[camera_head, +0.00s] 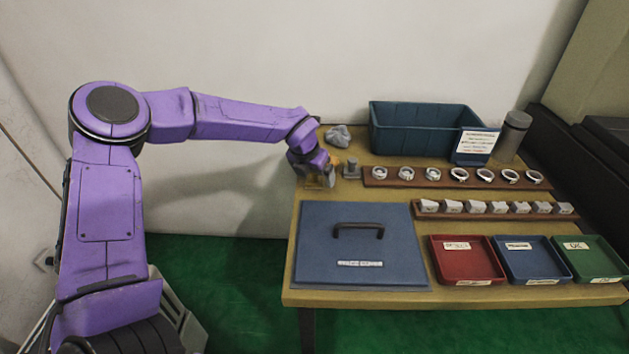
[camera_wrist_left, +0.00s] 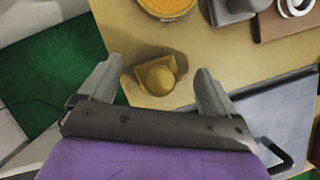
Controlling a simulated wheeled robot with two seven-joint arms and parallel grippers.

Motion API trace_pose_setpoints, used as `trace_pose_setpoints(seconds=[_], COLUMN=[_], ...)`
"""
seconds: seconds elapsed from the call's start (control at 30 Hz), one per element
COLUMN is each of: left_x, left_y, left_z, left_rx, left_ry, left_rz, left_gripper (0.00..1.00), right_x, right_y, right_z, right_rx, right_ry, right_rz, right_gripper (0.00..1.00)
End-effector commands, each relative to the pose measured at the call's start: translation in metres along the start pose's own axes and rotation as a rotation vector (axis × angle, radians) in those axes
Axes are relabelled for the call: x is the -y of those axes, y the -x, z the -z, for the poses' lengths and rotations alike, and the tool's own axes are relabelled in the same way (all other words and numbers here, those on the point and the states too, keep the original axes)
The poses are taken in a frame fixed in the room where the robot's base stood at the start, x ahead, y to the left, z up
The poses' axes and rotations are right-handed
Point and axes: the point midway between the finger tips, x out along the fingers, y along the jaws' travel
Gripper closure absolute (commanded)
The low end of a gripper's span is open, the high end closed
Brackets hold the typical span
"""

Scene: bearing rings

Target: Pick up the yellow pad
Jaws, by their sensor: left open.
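The yellow pad (camera_wrist_left: 160,76), a small square piece with a round knob on top, lies on the table in the left wrist view. My left gripper (camera_wrist_left: 159,69) is open, with one finger to each side of the pad in that view. I cannot tell how far above it the fingertips are. In the head view my left gripper (camera_head: 320,181) is over the table's far left corner and mostly hides the pad. My right gripper is not in view.
A round orange-yellow disc (camera_wrist_left: 167,4) and a grey knobbed piece (camera_head: 351,168) are close by. Wooden strips with rings (camera_head: 460,175) and grey blocks (camera_head: 497,207) lie to the right, with a blue bin (camera_head: 415,125) behind.

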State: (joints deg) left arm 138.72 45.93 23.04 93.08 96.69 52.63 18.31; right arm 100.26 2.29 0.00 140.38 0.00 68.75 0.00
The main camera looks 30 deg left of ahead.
Motion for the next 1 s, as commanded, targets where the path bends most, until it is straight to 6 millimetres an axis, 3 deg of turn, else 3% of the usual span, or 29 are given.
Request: trace_pose_setpoints(seconds=[0.1,0.3,0.47,0.5,0.83,1.0], left_x=[0.0,0.0,0.0,0.0,0.0,0.0], left_y=[-0.01,-0.011,-0.011,-0.011,-0.006,0.016], left_z=[0.0,0.0,0.0,0.0,-0.002,-0.012], left_rx=[0.001,0.002,0.002,0.002,0.003,0.006], left_ry=[0.0,0.0,0.0,0.0,0.0,0.001], left_rz=[0.0,0.0,0.0,0.0,0.001,0.001], left_gripper=[0.09,0.12,0.64,0.67,0.67,0.67], right_x=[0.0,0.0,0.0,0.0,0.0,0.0], right_y=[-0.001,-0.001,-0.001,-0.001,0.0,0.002], right_z=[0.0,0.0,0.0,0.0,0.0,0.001], right_rx=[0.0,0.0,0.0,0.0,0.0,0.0], right_ry=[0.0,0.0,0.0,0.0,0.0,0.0], right_rz=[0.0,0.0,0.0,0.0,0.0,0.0], right_gripper=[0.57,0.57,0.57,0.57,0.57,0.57])
